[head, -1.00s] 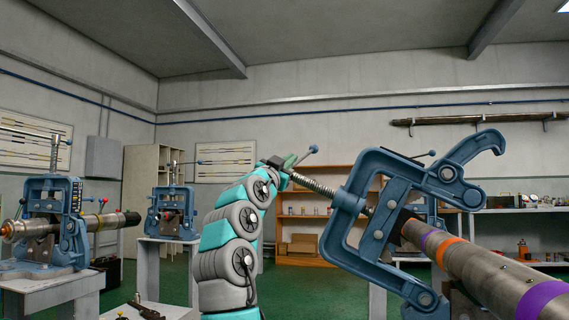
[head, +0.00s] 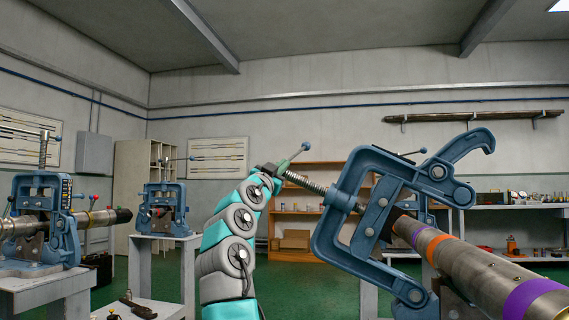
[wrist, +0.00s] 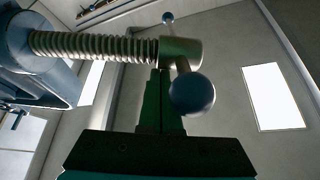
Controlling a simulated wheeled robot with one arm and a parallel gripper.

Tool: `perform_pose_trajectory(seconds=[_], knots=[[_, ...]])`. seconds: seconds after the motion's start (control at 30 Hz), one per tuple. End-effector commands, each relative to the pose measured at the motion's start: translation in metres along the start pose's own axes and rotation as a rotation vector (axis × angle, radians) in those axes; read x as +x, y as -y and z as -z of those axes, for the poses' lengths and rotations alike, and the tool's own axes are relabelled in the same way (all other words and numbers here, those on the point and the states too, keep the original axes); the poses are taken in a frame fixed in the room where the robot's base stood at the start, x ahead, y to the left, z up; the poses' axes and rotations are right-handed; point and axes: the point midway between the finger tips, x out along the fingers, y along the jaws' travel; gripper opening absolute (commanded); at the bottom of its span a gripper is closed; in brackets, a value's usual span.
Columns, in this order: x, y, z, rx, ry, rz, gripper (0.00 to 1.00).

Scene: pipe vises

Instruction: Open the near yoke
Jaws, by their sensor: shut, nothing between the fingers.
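The near yoke (head: 330,205) is a blue frame tilted far to the left on the near vise, with its hook (head: 478,143) at the upper right. Its threaded screw (head: 304,183) points up and left, ending in a crossbar handle with ball ends (head: 306,146). The screw also shows in the wrist view (wrist: 95,47), with the near ball (wrist: 192,94). My gripper (wrist: 160,75) is shut and empty. Its green fingertips are right below the screw's head, seemingly against it; exact contact is hard to tell. In the head view my gripper (head: 272,168) is small and partly hidden.
A grey pipe (head: 475,270) with purple and orange bands runs through the near vise toward the lower right. Other blue vises stand on tables at the left (head: 42,215) and farther back (head: 165,208). Wooden shelves (head: 300,225) stand behind. Open air surrounds the screw's upper end.

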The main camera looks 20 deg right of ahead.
Motion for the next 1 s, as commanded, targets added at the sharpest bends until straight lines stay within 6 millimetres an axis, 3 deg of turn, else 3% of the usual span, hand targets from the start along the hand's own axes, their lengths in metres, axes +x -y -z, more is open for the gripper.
perform_pose_trajectory(seconds=[0.33, 0.7, 1.0], knots=[[-0.001, 0.001, -0.003, -0.004, 0.000, 0.002, 0.00], [-0.027, 0.015, -0.050, -0.099, 0.003, 0.056, 0.00], [-0.033, 0.018, -0.057, -0.124, 0.000, 0.070, 0.00]])
